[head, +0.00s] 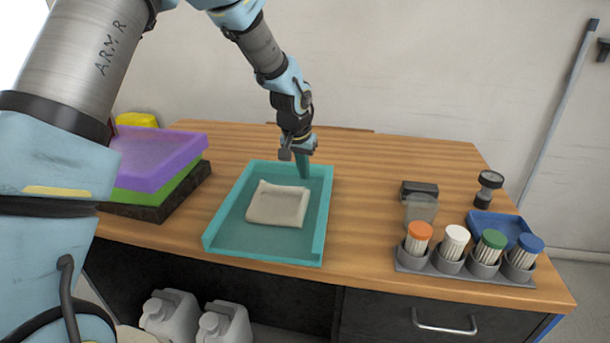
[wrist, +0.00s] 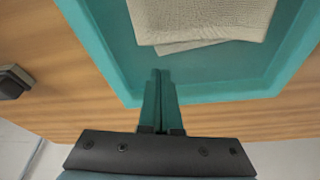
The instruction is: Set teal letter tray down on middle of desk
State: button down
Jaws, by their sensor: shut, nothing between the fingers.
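The teal letter tray (head: 265,249) lies flat on the wooden desk (head: 380,215), left of the desk's centre, with its near edge close to the desk's front edge. A folded beige cloth (head: 278,204) lies in it. My gripper (head: 303,176) points down at the tray's far wall, near the right corner. In the wrist view, the tray (wrist: 205,90) and cloth (wrist: 200,18) show ahead of my gripper (wrist: 160,74). The fingers are shut together with nothing between them, overlapping the tray's rim. Whether they touch it I cannot tell.
Purple (head: 160,160), green and black trays are stacked at the left, close to the teal tray. At the right stand a grey holder (head: 465,268) with coloured-capped containers, a blue tray (head: 497,225) and a dark gauge-like item (head: 488,188). The desk's back middle is clear.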

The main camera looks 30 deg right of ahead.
jog(key=b+v, duration=0.2)
jog(key=v, duration=0.7)
jog(key=w+a+f+n+y, duration=0.1)
jog(key=a+n, duration=0.1)
jog(key=a, duration=1)
jog(key=w+a+n+y, duration=0.1)
jog(key=w+a+n, duration=0.15)
jog(key=a, duration=0.95)
jog(key=s+a+f+n, duration=0.1)
jog(key=s+a, duration=0.3)
jog(key=a, duration=0.4)
jog(key=s+a+f+n, duration=0.1)
jog(key=s+a+n, duration=0.3)
jog(key=a, duration=0.5)
jog(key=shift+s+y, duration=0.3)
jog(key=shift+s, duration=0.4)
jog(key=shift+a, duration=0.1)
